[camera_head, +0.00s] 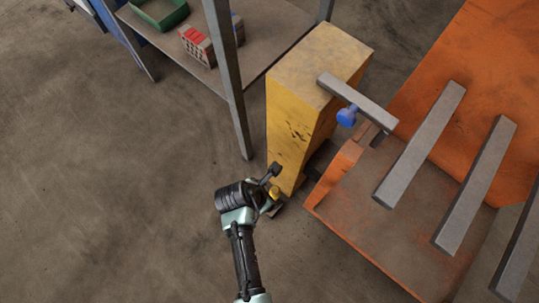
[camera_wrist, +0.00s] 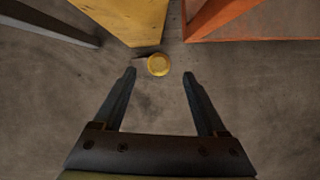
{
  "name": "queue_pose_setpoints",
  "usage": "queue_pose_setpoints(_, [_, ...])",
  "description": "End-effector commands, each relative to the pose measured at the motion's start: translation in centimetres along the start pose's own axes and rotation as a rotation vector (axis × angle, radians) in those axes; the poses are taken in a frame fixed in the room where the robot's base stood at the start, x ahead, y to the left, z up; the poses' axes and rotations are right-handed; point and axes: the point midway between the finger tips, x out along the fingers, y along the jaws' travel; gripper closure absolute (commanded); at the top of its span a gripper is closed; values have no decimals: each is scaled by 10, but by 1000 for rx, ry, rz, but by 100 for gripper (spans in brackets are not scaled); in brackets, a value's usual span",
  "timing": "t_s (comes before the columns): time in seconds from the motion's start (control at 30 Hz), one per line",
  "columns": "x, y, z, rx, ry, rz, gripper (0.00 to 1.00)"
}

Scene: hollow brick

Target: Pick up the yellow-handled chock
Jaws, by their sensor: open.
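The yellow handle (camera_wrist: 158,64) of the chock shows in the wrist view as a round yellow end, close to the foot of the yellow block. It lies just beyond and between the fingertips of my gripper (camera_wrist: 159,74), which is open with nothing between its fingers. In the head view, my gripper (camera_head: 274,182) is low at the base of the yellow block, and a small yellow part of the handle (camera_head: 274,192) shows beside it. Most of the chock's body is hidden; I cannot tell its full shape.
The tall yellow block (camera_head: 290,125) stands right behind the chock. An orange metal stand (camera_head: 345,225) with grey bars is close on the right. A shelf (camera_head: 262,62) with a grey leg (camera_head: 232,95) stands at the back left. The floor at left is clear.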

Motion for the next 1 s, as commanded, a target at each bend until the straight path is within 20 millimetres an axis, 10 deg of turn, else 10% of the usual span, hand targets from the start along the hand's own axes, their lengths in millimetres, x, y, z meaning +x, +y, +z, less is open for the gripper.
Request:
queue_pose_setpoints(0.83, [58,2,2,2,-1,3,26])
queue_pose_setpoints(1.0, [58,2,2,2,-1,3,54])
